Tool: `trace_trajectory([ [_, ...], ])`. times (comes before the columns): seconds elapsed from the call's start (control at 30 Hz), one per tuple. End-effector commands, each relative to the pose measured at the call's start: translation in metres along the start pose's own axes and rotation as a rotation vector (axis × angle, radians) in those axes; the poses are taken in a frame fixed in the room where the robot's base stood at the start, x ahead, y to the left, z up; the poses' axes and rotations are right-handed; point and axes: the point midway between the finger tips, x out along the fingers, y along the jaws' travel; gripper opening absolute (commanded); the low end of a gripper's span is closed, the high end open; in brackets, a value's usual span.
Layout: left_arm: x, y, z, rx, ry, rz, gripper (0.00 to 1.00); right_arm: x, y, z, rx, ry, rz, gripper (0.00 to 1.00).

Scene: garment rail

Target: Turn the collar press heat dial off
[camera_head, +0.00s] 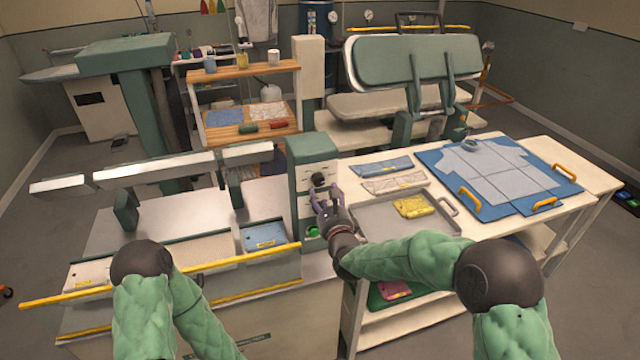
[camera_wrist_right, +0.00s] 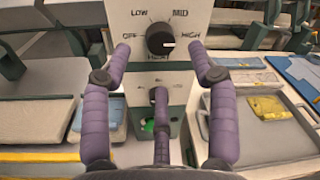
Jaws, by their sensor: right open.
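The heat dial (camera_wrist_right: 160,40) is a round black knob on the pale control panel of the collar press, ringed by OFF, LOW, MID and HIGH. Its white mark points right, toward the HIGH side. In the head view the dial (camera_head: 318,179) shows on the green control box (camera_head: 312,149). My right gripper (camera_head: 321,194) is just in front of the box. In the right wrist view its purple fingers (camera_wrist_right: 160,58) are spread open, with the dial between the two upper tips. I see no clear contact with it. My left gripper is out of view.
A green button (camera_head: 313,231) sits low on the box. The press bed (camera_head: 205,250) with a yellow bar (camera_head: 160,275) lies to the left. A grey tray (camera_head: 375,222) with a yellow folded cloth (camera_head: 414,206) is on the table to the right.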

Motion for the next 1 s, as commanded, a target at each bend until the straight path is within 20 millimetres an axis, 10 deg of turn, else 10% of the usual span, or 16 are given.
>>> trace_trajectory([
  [0.4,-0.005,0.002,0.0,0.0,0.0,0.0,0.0,0.051,0.0,-0.001,-0.001,0.001,0.002,0.59],
  [0.8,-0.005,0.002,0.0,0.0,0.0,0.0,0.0,0.057,0.0,-0.001,-0.001,0.001,0.001,0.59],
  [1.0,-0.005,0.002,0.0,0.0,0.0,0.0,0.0,0.057,0.0,-0.001,-0.001,0.001,0.001,0.09],
])
